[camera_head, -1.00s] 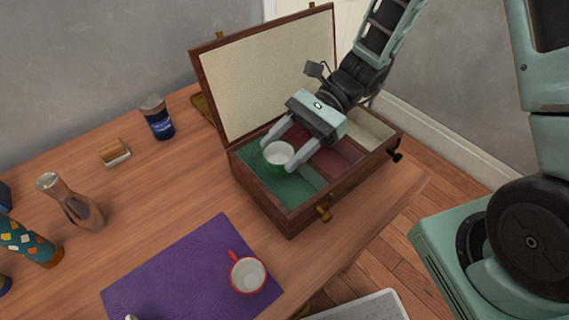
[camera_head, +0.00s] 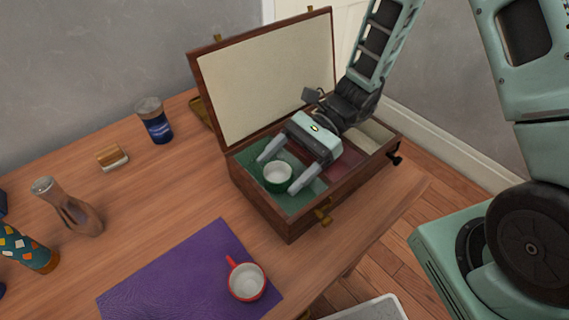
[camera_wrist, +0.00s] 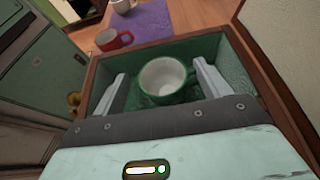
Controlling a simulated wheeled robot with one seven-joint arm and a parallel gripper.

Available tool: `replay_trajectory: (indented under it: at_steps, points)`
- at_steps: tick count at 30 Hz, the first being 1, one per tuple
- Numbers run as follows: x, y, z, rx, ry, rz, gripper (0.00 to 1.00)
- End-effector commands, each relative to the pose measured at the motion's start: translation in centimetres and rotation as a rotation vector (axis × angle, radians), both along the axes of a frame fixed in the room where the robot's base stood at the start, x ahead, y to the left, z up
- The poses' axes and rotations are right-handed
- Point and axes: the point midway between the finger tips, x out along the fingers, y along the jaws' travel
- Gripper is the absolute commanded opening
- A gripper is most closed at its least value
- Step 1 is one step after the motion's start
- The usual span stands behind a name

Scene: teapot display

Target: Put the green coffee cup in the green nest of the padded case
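The green coffee cup (camera_head: 278,176), white inside, stands upright in the green nest (camera_head: 297,201) of the padded case (camera_head: 262,204). The cup also shows in the wrist view (camera_wrist: 163,79), with green padding around it. My gripper (camera_head: 281,172) is low over the case, its fingers spread on either side of the cup. In the wrist view a gap shows between the cup and each finger (camera_wrist: 211,79), so the gripper is open. The underside of the cup is hidden.
The case lid (camera_head: 268,82) stands open at the back. A red nest (camera_head: 340,170) lies beside the green one. A red cup (camera_head: 246,282) sits on a purple mat (camera_head: 190,280). A blue jar (camera_head: 155,122) and a carafe (camera_head: 70,207) stand to the left.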

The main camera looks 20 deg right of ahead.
Motion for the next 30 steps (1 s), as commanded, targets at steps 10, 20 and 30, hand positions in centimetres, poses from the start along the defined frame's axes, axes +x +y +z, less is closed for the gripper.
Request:
replay_trajectory:
  at_steps: [10,20,30]
  points:
    - [0.3,-0.5,0.7,-0.001,-0.002,-0.003,0.75]
    - [2.7,-6.2,3.3,-0.001,-0.005,-0.004,0.75]
    - [4.2,-9.9,5.0,-0.001,-0.002,0.002,0.75]
